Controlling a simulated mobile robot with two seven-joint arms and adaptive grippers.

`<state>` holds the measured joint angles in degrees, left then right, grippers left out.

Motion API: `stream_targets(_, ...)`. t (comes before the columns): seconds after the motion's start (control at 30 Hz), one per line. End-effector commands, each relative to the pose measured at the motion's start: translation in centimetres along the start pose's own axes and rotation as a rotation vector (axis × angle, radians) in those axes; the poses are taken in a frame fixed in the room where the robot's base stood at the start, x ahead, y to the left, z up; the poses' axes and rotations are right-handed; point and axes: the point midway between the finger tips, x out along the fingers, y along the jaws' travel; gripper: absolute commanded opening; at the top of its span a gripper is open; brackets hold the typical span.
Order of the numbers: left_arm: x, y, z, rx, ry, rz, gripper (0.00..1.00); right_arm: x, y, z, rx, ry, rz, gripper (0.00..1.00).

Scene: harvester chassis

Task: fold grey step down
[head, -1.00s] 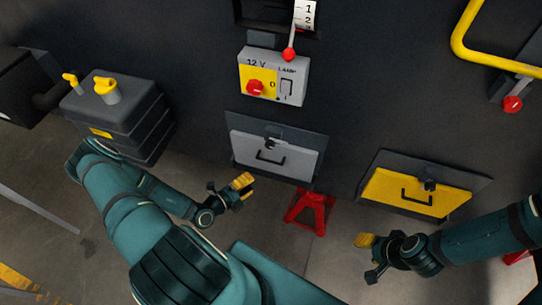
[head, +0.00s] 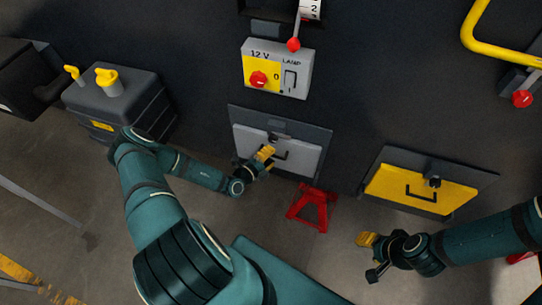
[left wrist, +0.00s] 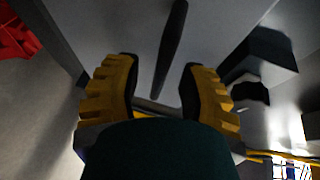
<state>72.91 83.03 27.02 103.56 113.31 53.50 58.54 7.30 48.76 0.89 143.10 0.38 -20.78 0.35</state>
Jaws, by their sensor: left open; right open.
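The grey step (head: 306,160) is a light grey panel standing folded up in its dark frame on the chassis wall. Its black bar handle (left wrist: 170,50) runs between the two yellow fingertips in the left wrist view. A dark latch (head: 279,138) sits at the panel's top edge. My left gripper (head: 265,155) is open in front of the panel, at the left end of the handle. Its fingers (left wrist: 160,90) lie on either side of the bar, and I cannot tell if they touch it. My right gripper (head: 368,257) is open and empty, low in front of the yellow step.
The yellow step (head: 390,187) is folded up to the right. A red jack stand (head: 314,207) stands below the grey step. The 12 V switch box (head: 277,68) is above it, and a dark tank (head: 120,105) is at left.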

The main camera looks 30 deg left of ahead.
Motion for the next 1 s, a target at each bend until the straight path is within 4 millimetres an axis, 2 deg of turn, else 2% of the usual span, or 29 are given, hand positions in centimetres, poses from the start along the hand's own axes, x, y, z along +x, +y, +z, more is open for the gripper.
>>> stream_targets(0.13, 0.75, 0.02, 0.04, 0.0, -0.001, 0.0, 0.41, 0.1, 0.03, 0.06, 0.0, -0.001, 0.0, 0.47)
stream_targets(0.43, 0.85, -0.01, 0.03, 0.0, -0.001, 0.0, 0.4, 0.09, 0.03, 0.06, 0.0, -0.001, 0.0, 0.47)
stream_targets(0.53, 0.84, -0.01, 0.03, 0.0, -0.001, 0.0, 0.05, 0.09, 0.03, 0.05, 0.0, -0.001, 0.0, 0.47)
stream_targets(0.57, 0.84, -0.01, 0.03, 0.0, 0.0, 0.0, 0.0, 0.09, 0.03, 0.05, 0.0, -0.001, 0.0, 0.47)
stream_targets(1.0, 0.93, 0.21, -0.02, 0.007, 0.0, -0.016, 0.0, 0.48, 0.18, 0.17, -0.001, -0.003, 0.0, 0.47)
